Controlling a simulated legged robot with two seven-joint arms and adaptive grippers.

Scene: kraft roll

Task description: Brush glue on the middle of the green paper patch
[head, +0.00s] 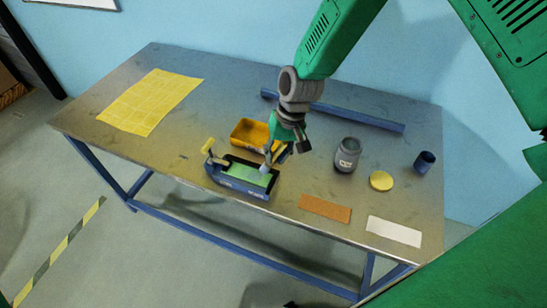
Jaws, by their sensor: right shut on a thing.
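The green paper patch (240,176) lies in a shallow blue holder (236,187) with a yellow knob, near the table's front edge. My right gripper (279,150) reaches down from above, just behind the holder's right end. It is shut on a small brush (266,168), whose pale lower end is over the right end of the patch. I cannot tell whether the brush touches the paper. A grey jar (347,156) with a label and dark mouth stands to the right. My left gripper is not in view.
A yellow-orange bin (248,132) sits behind the holder. A long blue bar (345,113) lies along the back. A yellow disc (381,181), dark blue cup (424,162), brown strip (325,208) and white strip (394,231) lie right. A yellow gridded sheet (151,101) lies left.

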